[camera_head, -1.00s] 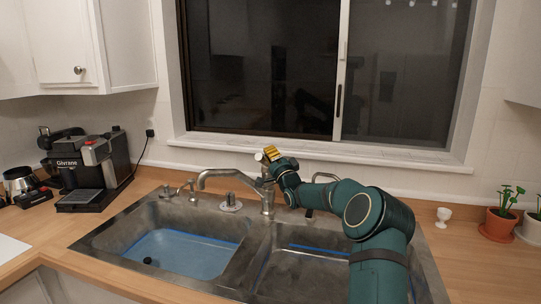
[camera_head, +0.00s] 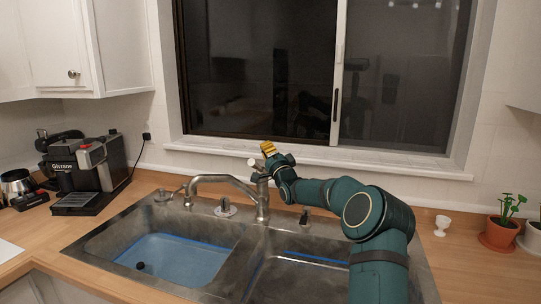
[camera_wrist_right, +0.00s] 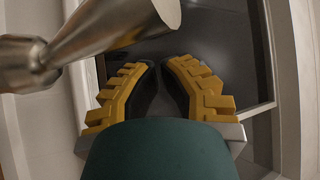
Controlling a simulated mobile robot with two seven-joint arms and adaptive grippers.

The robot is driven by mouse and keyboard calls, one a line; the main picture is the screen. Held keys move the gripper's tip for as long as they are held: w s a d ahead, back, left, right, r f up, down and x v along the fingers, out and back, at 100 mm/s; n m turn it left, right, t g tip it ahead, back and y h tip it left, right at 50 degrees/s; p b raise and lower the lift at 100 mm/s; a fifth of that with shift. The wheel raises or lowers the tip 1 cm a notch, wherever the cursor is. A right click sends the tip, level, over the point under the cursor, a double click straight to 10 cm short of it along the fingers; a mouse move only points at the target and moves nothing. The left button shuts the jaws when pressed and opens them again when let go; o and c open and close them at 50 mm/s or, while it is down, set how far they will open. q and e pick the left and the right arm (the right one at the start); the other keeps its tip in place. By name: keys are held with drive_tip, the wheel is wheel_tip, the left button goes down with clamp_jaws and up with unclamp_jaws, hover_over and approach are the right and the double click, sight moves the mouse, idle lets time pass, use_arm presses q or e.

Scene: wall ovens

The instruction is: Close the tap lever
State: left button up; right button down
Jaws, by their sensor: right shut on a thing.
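The metal tap (camera_head: 262,204) stands behind the divider of the double sink, its spout reaching left over the left basin. Its lever (camera_head: 254,163) is at the top of the tap body. In the right wrist view the lever (camera_wrist_right: 105,30) is large and crosses the upper left, just above the fingertips. My right gripper (camera_head: 268,148) is at the tap top beside the lever. My left gripper is not in view.
The sink (camera_head: 300,256) has two basins. A dispenser and knobs flank the tap. Behind is the window ledge (camera_head: 330,158). A coffee machine (camera_head: 90,172) stands left; a white egg cup (camera_head: 442,225) and potted plants (camera_head: 499,236) stand right.

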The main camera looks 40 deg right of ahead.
drive_tip(key=s+f, duration=0.6)
drive_tip(key=s, duration=0.2)
drive_tip(key=shift+a, duration=0.2)
idle(0.4)
